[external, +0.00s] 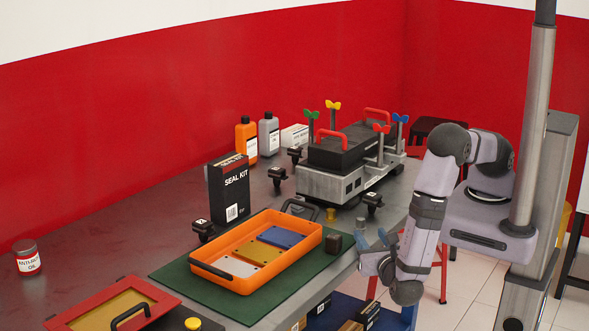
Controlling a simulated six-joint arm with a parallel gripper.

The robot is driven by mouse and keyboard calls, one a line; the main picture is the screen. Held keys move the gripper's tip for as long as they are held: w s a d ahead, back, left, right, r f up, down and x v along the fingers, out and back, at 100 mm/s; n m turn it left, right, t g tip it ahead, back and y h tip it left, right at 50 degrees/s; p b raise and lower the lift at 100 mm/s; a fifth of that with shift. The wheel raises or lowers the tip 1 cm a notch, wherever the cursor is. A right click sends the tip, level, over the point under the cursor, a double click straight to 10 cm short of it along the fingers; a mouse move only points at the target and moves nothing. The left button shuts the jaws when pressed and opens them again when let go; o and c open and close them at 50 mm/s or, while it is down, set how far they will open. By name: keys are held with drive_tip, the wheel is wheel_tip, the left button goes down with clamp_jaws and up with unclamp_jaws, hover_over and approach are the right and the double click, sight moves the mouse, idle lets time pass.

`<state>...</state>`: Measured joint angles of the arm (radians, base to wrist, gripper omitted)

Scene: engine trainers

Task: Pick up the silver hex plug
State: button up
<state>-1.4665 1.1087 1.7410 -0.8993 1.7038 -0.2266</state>
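A small grey, plug-like piece (361,223) stands near the table's right edge, right of the green mat. It looks like the silver hex plug, but it is too small here to make out a hex shape. My gripper (372,241) is at the table's right edge, just below and right of this piece in the picture. Its two blue-grey fingers look spread apart, with nothing visible between them. I cannot tell whether a finger touches the piece.
An orange tray (202,269) with coloured plates lies on a green mat (262,307). A dark small block (333,243) sits at its right end. The engine trainer (318,184) stands behind, with a brass piece (331,214) before it. A seal kit box (230,190) stands left.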

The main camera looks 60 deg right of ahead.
sight(362, 221)
drive_tip(key=shift+p+x, duration=0.3)
drive_tip(key=shift+x, duration=0.75)
drive_tip(key=shift+r+p+x, duration=0.2)
drive_tip(key=shift+p+x, duration=0.3)
drive_tip(key=shift+x, duration=0.45)
drive_tip(key=shift+r+p+x, duration=0.2)
drive_tip(key=shift+p+x, duration=0.3)
drive_tip(key=shift+x, duration=0.5)
drive_tip(key=shift+w+d+f, duration=0.2)
drive_tip(key=shift+w+d, duration=0.25)
drive_tip(key=shift+d, duration=0.05)
clamp_jaws()
